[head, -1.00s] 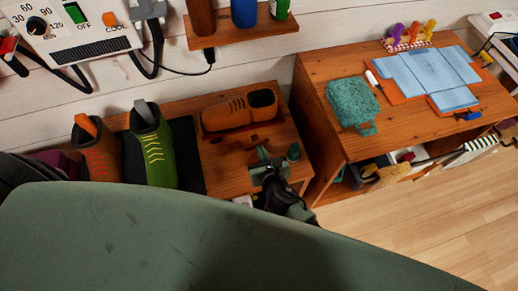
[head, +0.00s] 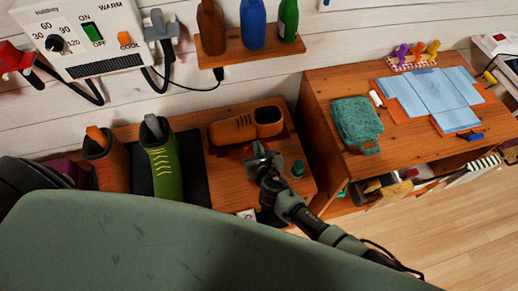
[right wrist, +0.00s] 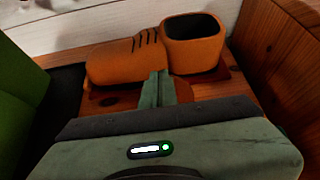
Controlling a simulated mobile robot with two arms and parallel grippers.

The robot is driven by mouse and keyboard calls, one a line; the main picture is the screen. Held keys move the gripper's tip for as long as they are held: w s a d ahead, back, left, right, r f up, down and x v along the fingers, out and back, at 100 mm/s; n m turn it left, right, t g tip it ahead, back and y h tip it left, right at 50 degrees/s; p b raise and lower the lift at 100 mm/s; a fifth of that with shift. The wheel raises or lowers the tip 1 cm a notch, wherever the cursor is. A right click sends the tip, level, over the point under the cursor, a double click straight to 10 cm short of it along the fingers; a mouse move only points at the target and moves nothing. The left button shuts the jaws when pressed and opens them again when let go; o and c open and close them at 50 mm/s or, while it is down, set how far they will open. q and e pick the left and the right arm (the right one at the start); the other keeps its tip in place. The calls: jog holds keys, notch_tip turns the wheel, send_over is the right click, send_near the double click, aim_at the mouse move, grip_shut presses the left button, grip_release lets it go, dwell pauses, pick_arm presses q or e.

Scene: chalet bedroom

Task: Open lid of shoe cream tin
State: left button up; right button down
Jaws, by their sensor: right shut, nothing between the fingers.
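My right gripper (head: 258,153) is over the small wooden bench (head: 228,194), just in front of an orange-brown shoe (head: 240,126). Its fingers (right wrist: 162,86) are shut with nothing between them in the right wrist view. A rounded brown shape (right wrist: 183,91) shows partly behind the fingers, below the shoe; I cannot tell whether it is the shoe cream tin. A small dark green object (head: 298,168) stands on the bench to the right of the gripper, apart from it. No tin or lid can be made out clearly. My left gripper is out of view.
An orange-brown boot (head: 104,163) and a green boot (head: 163,165) stand at the bench's left. A wall shelf (head: 250,44) holds bottles. At the right, a wooden cabinet (head: 330,100) carries a teal cloth (head: 356,122) and blue sheets (head: 440,92).

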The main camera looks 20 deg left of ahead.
jog(key=shift+w+a, duration=0.2)
jog(key=shift+a, duration=0.05)
dwell(0.5)
